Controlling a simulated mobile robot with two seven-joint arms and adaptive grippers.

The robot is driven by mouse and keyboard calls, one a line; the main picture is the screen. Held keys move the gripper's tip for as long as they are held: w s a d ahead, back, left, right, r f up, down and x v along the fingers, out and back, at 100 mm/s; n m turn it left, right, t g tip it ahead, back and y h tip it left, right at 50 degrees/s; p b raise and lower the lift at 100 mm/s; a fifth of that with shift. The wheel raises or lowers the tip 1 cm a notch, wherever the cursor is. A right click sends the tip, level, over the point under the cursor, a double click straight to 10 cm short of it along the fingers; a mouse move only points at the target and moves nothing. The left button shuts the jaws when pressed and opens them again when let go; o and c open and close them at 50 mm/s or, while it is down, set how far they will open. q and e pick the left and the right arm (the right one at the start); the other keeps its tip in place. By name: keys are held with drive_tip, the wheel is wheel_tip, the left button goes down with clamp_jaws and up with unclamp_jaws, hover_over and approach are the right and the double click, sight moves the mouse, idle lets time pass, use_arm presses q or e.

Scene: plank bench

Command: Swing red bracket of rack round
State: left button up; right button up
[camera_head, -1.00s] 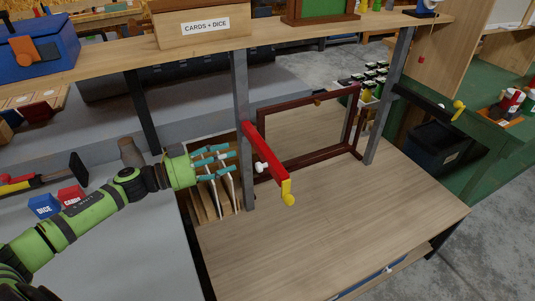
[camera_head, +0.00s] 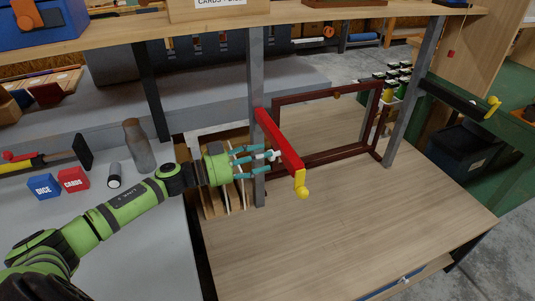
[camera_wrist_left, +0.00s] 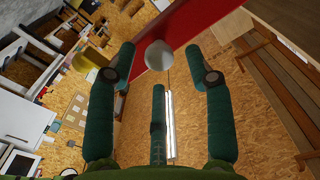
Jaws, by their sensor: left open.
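The red bracket (camera_head: 282,138) of the rack juts out from the middle grey post (camera_head: 257,90) over the wooden bench top, with a yellow end piece (camera_head: 301,186) at its near end. A white knob (camera_head: 273,156) sticks out of its left side. My left gripper (camera_head: 262,158) is open just left of the bracket, its teal fingers around or right beside the knob. In the left wrist view the knob (camera_wrist_left: 159,54) shows between the spread fingers (camera_wrist_left: 160,78), before the red bracket (camera_wrist_left: 185,25); contact cannot be told. My right gripper is not in view.
A dark red frame (camera_head: 330,92) stands behind the bracket. A dark bracket (camera_head: 455,95) with a yellow end juts from the right post (camera_head: 412,95). Slotted wooden dividers (camera_head: 212,205) lie below my left gripper. The bench top (camera_head: 340,235) in front is clear.

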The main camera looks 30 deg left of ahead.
use_arm(q)
drive_tip(key=shift+x, duration=1.15)
clamp_jaws()
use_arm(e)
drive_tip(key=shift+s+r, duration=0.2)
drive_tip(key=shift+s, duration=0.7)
use_arm(q)
drive_tip(key=shift+w, duration=0.1)
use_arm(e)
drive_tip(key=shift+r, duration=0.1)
